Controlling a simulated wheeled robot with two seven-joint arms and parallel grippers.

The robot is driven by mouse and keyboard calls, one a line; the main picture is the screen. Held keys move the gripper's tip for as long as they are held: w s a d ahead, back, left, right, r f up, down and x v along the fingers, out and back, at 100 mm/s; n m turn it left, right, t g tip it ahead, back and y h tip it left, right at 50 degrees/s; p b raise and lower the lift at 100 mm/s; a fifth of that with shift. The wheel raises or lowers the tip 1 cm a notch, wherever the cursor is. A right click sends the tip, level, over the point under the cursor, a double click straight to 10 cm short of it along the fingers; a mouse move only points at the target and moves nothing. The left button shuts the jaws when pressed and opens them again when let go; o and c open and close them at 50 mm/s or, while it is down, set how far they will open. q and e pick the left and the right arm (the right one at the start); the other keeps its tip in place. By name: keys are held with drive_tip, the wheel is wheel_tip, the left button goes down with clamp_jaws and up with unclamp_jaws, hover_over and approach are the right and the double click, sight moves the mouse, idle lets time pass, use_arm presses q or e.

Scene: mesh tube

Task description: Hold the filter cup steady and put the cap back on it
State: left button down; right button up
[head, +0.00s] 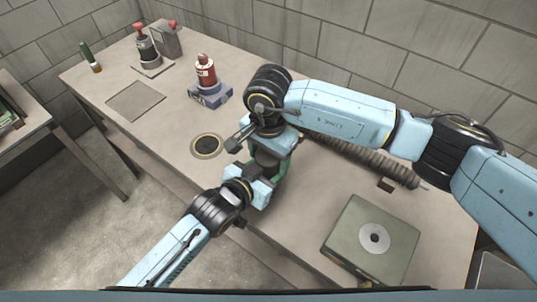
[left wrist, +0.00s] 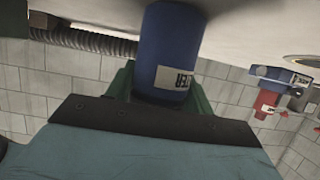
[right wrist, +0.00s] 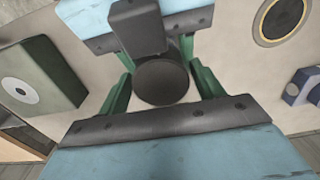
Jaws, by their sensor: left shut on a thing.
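The filter cup is a blue cylinder with a pale label (left wrist: 175,50), upright between the green fingers of my left gripper. In the head view my left gripper (head: 262,178) reaches in from the lower left, shut on the cup, whose dark side (head: 268,158) shows only partly. My right gripper (right wrist: 162,92) is above the cup, its fingers standing either side of a dark round top (right wrist: 161,80) with gaps visible. The right gripper also shows in the head view (head: 266,140). I cannot tell whether the dark disc is the cap, or whether it is seated.
A ringed hole (head: 207,145) lies left of the grippers. A red bottle (head: 206,72) stands on a blue block (head: 210,95). A ridged tube (head: 365,155) lies behind my right arm. A green box with a pale disc (head: 345,238) sits right.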

drive_tip(key=shift+o, duration=1)
drive_tip(key=shift+r, duration=2.3)
drive_tip(key=o, duration=0.5)
wheel_tip(320, 180, up, 12)
drive_tip(key=shift+f, duration=0.1)
use_arm(q)
drive_tip(key=shift+c, duration=2.4)
unclamp_jaws()
